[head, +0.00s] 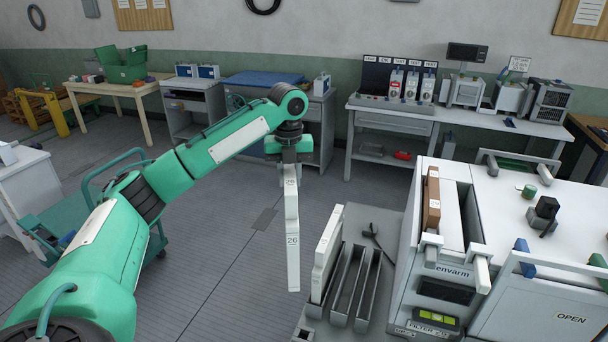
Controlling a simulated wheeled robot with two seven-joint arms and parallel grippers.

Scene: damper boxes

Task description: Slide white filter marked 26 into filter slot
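The white filter marked 26 (292,241) hangs upright in the head view, a thin tall panel with its number on the narrow edge. My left gripper (289,160) is above it, shut on its top end, and holds it left of the grey rack, over the floor in the picture. The filter slot appears to be the opening (451,212) in the top of the white machine marked "envarm" (416,282), to the right. A brown filter (432,200) stands at the opening's left side. The slot's depth is hidden. My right gripper is not in view.
A grey rack (363,286) with narrow upright bays stands left of the machine, with another white filter (326,255) in its left bay. Two pale bars (481,274) project at the machine's front. A small green-capped part and a black knob (546,207) stick up from its top.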

